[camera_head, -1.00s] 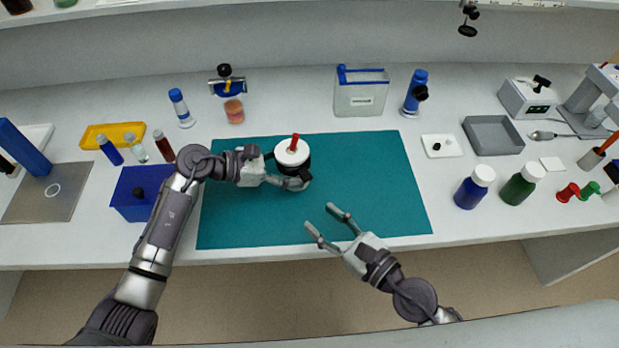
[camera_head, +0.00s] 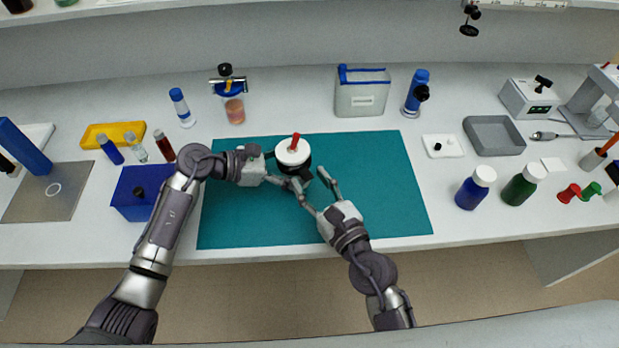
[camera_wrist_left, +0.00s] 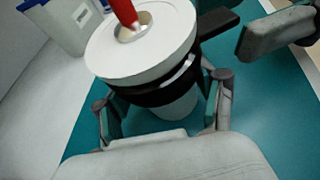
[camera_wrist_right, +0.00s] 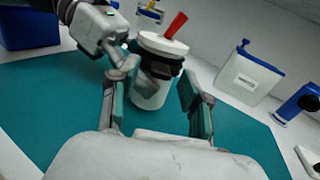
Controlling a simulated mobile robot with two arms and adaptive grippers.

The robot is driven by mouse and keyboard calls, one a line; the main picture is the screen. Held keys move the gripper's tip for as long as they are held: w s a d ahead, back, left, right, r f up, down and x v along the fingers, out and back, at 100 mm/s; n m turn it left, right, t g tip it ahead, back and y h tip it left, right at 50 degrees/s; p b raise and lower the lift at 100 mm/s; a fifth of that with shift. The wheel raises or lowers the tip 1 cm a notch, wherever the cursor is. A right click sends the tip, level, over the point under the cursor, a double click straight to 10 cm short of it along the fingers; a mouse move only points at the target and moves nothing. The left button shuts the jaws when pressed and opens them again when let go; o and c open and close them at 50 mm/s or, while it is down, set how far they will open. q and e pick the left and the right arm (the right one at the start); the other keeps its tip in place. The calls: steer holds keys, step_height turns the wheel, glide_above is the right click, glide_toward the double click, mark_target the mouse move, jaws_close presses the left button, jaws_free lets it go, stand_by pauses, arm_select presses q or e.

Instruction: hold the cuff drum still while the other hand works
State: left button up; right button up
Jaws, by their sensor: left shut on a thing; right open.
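The cuff drum (camera_head: 293,152) stands upright on the teal mat (camera_head: 370,200). It has a white lid, a black band around it and a red piece (camera_head: 296,140) standing up from its top. My left gripper (camera_head: 284,178) is shut on the drum from the left and front; its fingers flank the white body in the left wrist view (camera_wrist_left: 178,112). My right gripper (camera_head: 315,188) is open, low at the drum's front right. In the right wrist view the drum (camera_wrist_right: 150,92) stands ahead between the open fingers, and contact cannot be told.
A blue box (camera_head: 135,195) stands left of the mat. A grey-white container (camera_head: 362,98) and a blue bottle (camera_head: 415,95) stand behind it. Blue and green bottles (camera_head: 475,188) stand to the right. The mat's right part is clear.

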steer(key=shift+w+a, duration=0.25)
steer(key=shift+w, duration=0.25)
jaws_close()
